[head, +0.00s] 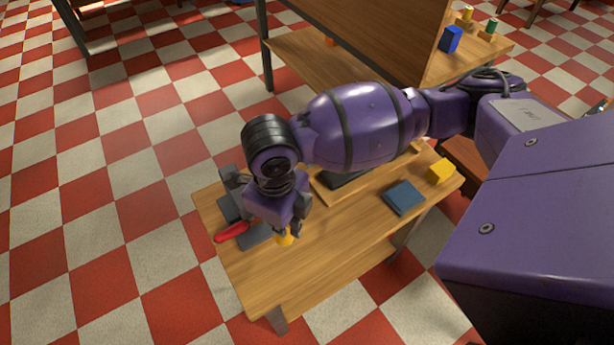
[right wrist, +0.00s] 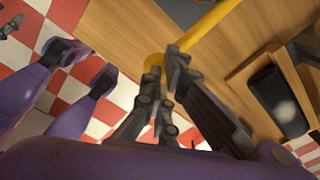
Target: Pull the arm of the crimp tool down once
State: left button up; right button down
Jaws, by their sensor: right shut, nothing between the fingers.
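The crimp tool (head: 230,206) is a dark grey device at the left end of the low wooden table, partly hidden behind my right gripper. A red handle (head: 231,232) sticks out low at its left side. My right gripper (head: 287,232) points down beside the tool, to the right of the red handle and apart from it. Its fingers are shut with nothing between them. A yellow piece (head: 285,240) shows at the fingertips; in the right wrist view a long yellow bar (right wrist: 208,28) runs past the shut fingers (right wrist: 166,68). Whether it touches them I cannot tell. My left gripper is not in view.
A wooden tray with a dark pad (right wrist: 274,92) lies behind my arm. The table's front middle is clear. A second wooden bench (head: 310,58) stands behind.

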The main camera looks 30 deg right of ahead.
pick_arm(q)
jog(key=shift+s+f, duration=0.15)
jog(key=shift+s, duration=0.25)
pick_arm(e)
jog(key=shift+f, duration=0.75)
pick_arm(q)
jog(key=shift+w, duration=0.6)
pick_arm(e)
jog(key=shift+w, duration=0.1)
